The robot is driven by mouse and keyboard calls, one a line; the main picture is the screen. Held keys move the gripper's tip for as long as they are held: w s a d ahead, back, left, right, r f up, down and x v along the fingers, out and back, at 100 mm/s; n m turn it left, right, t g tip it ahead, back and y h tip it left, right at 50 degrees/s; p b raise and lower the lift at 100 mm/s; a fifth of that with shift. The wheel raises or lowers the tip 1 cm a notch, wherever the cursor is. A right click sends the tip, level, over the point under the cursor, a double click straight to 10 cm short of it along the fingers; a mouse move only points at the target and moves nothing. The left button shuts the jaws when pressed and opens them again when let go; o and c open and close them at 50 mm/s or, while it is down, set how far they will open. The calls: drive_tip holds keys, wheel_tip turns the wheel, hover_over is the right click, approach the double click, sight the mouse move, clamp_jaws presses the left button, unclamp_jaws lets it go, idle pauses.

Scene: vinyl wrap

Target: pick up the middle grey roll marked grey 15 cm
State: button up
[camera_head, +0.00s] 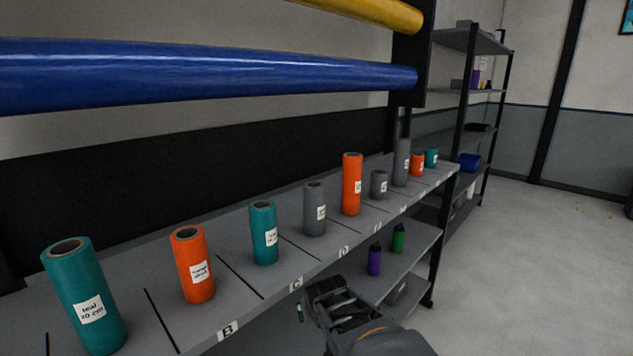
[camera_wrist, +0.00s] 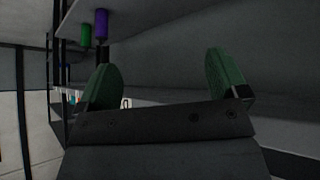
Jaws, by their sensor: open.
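Three grey rolls stand upright on the shelf top in the head view: a mid-height grey roll (camera_head: 315,212), a short grey roll (camera_head: 379,186) and a tall grey roll (camera_head: 401,165) farther back. Each has a white label, too small to read here. The mid-height one stands between a teal roll and a tall orange roll. My gripper (camera_head: 322,300) is in front of and below the shelf's front edge, apart from all rolls. In the wrist view my gripper (camera_wrist: 162,80) has its two green fingers spread wide with nothing between them; no grey roll is recognisable there.
The shelf top (camera_head: 240,310) also holds a teal roll (camera_head: 264,235), orange rolls (camera_head: 192,268) (camera_head: 351,185) and a large teal roll (camera_head: 85,300). Blue (camera_head: 200,75) and yellow (camera_head: 375,10) bars hang above. Purple (camera_head: 374,260) and green (camera_head: 398,240) bottles stand below. Right floor is clear.

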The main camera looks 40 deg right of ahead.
drive_tip(key=d+r+p, duration=0.1)
drive_tip(key=d+r, duration=0.1)
drive_tip(key=d+r+m+t+h+p, duration=0.1)
drive_tip(key=d+r, duration=0.1)
drive_tip(key=r, duration=0.1)
drive_tip(key=d+r+h+p, duration=0.1)
drive_tip(key=d+r, duration=0.1)
drive_tip(key=d, duration=0.1)
drive_tip(key=shift+r+t, duration=0.3)
drive_tip(key=shift+r, duration=0.05)
drive_tip(key=n+t+p, duration=0.1)
drive_tip(key=t+p, duration=0.1)
drive_tip(key=t, duration=0.6)
approach(318, 195)
drive_tip(key=shift+t, duration=0.4)
drive_tip(key=x, duration=0.6)
drive_tip(key=shift+d+f, duration=0.1)
drive_tip(key=shift+f, duration=0.2)
drive_tip(key=shift+p+x, duration=1.15)
drive_tip(key=shift+x, duration=1.85)
drive_tip(key=c, duration=1.4)
